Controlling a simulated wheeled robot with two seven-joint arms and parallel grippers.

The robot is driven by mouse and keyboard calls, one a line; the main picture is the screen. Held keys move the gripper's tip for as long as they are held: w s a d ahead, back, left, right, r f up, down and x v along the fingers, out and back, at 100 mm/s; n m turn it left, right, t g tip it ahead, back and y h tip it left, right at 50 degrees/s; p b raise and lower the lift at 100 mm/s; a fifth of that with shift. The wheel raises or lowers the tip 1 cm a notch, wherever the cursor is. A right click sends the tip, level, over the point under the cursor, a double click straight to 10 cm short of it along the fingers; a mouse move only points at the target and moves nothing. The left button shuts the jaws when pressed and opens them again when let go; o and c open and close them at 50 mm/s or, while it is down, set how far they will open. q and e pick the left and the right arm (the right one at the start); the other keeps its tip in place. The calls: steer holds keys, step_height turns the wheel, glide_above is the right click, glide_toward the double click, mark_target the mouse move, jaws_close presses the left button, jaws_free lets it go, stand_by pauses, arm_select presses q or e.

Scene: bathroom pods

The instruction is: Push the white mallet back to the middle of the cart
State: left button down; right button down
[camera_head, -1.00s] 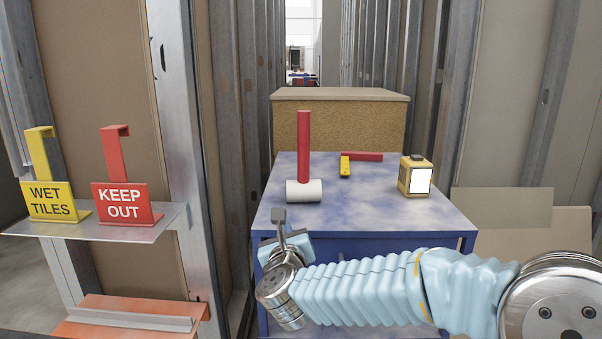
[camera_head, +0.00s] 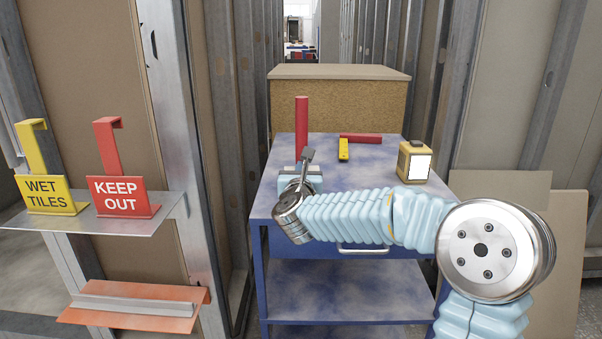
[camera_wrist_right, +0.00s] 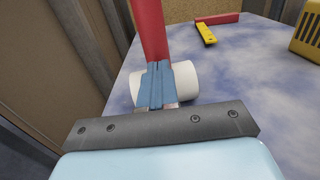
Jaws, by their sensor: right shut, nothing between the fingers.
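The mallet stands on its white head with its red handle (camera_head: 301,118) upright, at the left of the blue cart's top (camera_head: 375,180). Its white head (camera_wrist_right: 190,80) shows on both sides of my fingers in the right wrist view and is mostly hidden in the head view. My right gripper (camera_wrist_right: 158,72) is shut and empty, in front of the middle of the head, very close or touching; I cannot tell which. It also shows in the head view (camera_head: 301,178). My left gripper is not in view.
A red and yellow tool (camera_head: 344,149) lies behind and to the right. A yellow box-shaped item (camera_head: 413,162) stands on the cart's right side. A brown box (camera_head: 340,100) stands behind the cart. KEEP OUT (camera_head: 122,197) and WET TILES (camera_head: 45,195) signs stand on a shelf at left.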

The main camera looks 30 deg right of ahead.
steer(key=shift+w+d, duration=0.25)
steer(key=shift+w, duration=0.05)
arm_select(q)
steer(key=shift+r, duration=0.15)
arm_select(e)
steer(key=shift+w, duration=0.1)
